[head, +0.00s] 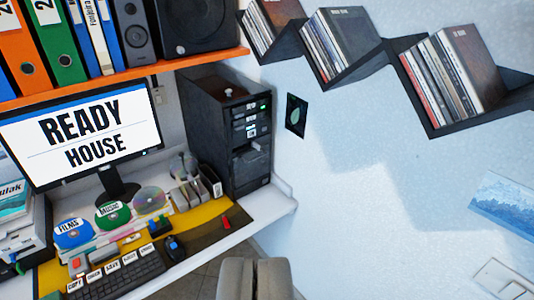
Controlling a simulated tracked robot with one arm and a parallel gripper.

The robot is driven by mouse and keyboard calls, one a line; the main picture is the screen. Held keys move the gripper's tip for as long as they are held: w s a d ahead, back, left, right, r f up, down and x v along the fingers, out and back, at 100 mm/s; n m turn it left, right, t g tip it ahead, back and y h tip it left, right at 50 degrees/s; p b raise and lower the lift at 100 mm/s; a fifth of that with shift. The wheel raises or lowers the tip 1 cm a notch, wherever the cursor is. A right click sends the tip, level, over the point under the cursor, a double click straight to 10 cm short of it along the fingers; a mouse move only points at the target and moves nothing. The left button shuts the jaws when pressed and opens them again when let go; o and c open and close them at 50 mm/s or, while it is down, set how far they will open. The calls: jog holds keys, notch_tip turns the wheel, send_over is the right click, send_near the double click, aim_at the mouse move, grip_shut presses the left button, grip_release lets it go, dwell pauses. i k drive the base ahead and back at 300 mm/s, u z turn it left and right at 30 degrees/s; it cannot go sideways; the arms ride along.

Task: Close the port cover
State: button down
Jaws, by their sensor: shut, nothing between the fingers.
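My gripper (255,270) shows at the bottom middle of the head view as two grey fingers side by side, shut and empty. It is in front of the desk's right end and apart from everything on it. A black computer tower (233,130) stands upright on the desk, beyond and above my gripper in the picture. A dark part (252,158) sticks out from the lower half of its front. It may be the port cover standing open, but it is too small to tell.
The desk holds a monitor (82,132), keyboard (117,275), mouse (174,248) and several discs. An orange shelf (120,82) with binders and speakers hangs above. Black zigzag shelves (395,50) with disc cases are on the wall. The wall right of the tower is largely clear.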

aim_at(256, 144)
jog(key=z, duration=0.1)
jog(key=i, duration=1)
jog(key=u, duration=0.1)
